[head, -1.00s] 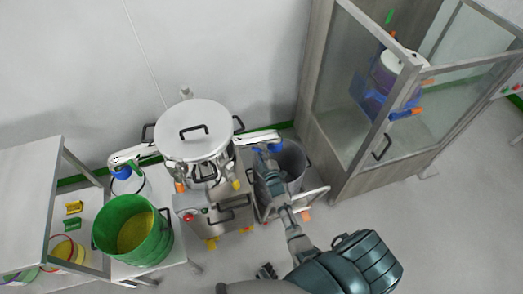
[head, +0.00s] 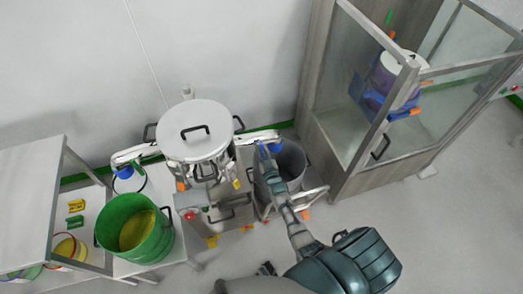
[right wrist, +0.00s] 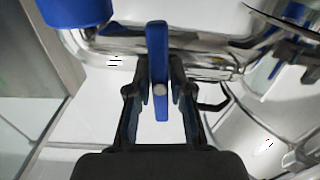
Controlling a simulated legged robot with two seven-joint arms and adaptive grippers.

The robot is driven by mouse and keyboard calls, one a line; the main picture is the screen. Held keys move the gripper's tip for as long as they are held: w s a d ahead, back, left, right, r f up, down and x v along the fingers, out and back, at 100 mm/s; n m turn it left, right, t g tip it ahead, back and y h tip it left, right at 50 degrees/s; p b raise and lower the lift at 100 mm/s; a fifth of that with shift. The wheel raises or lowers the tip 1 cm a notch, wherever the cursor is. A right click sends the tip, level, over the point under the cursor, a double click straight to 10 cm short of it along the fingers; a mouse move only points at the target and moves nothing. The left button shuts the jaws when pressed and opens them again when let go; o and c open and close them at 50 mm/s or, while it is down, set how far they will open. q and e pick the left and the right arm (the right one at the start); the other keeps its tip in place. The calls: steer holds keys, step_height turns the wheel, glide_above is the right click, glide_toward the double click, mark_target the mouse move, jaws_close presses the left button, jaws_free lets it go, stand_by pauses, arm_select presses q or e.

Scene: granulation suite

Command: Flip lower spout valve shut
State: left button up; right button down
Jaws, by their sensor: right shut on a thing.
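The lower spout valve has a blue lever (right wrist: 158,45) on a shiny metal pipe (right wrist: 215,62). In the right wrist view the lever stands upright in the picture, across the pipe. My right gripper (right wrist: 160,78) is shut on this lever, one dark finger on each side. In the head view my right gripper (head: 264,156) is at the right spout (head: 257,137), beside a blue part (head: 275,147), and hides much of the lever. My left gripper does not clearly show.
A lidded steel vessel (head: 194,130) stands left of the gripper. A grey bin (head: 291,163) is close below the right spout. A glass-doored cabinet (head: 345,95) stands to the right. A green bucket (head: 135,228) is on the left. The floor at lower right is clear.

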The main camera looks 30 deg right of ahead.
steer(key=shift+s+a+f+m, duration=0.1)
steer(key=shift+s+f+m, duration=0.05)
steer(key=shift+f+m, duration=0.3)
steer(key=c, duration=1)
jaws_free()
steer(key=shift+c, duration=0.2)
steer(key=shift+r, duration=0.2)
steer(key=v, duration=1.1)
steer(key=shift+s, duration=0.4)
steer(key=shift+f, duration=0.1)
